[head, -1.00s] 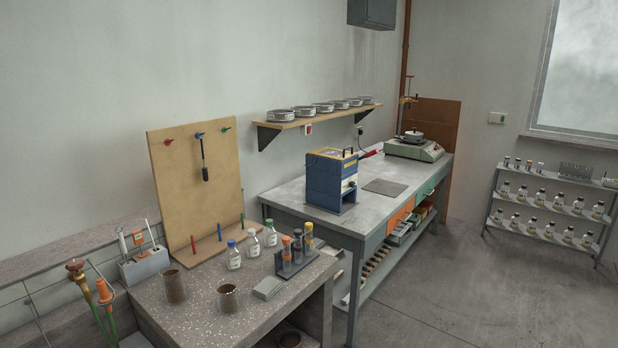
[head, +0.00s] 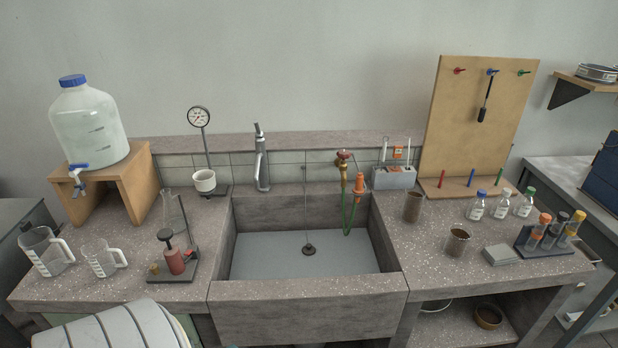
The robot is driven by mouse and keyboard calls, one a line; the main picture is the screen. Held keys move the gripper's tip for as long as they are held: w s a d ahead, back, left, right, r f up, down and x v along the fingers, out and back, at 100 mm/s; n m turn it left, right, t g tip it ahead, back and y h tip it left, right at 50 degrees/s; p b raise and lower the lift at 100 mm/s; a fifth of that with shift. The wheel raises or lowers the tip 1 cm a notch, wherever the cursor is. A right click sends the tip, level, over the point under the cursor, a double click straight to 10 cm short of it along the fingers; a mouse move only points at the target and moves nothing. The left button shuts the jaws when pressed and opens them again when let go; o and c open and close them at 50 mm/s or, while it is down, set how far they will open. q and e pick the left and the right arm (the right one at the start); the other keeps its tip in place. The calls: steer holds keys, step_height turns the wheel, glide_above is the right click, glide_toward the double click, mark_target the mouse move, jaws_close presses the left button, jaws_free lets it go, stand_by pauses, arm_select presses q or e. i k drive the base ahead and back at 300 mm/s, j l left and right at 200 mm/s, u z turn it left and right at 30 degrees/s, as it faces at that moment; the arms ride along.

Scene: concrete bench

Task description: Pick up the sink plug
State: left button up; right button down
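The sink plug (head: 309,249) is a small, dark round piece on the pale floor of the stone sink (head: 308,318), a little right of the middle of the basin. A thin chain or cord (head: 305,205) runs up from it towards the sink's back edge. I cannot tell whether the plug sits in the drain or lies beside it. Neither of my grippers is in view.
A grey tap (head: 261,160) stands behind the sink. A brass valve (head: 343,165) with a green hose (head: 350,212) hangs at its back right. Measuring jugs (head: 102,260) stand left, brown beakers (head: 457,242) right. The basin's middle is otherwise clear.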

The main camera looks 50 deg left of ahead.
mark_target(308, 250)
steer(key=u, duration=1.45)
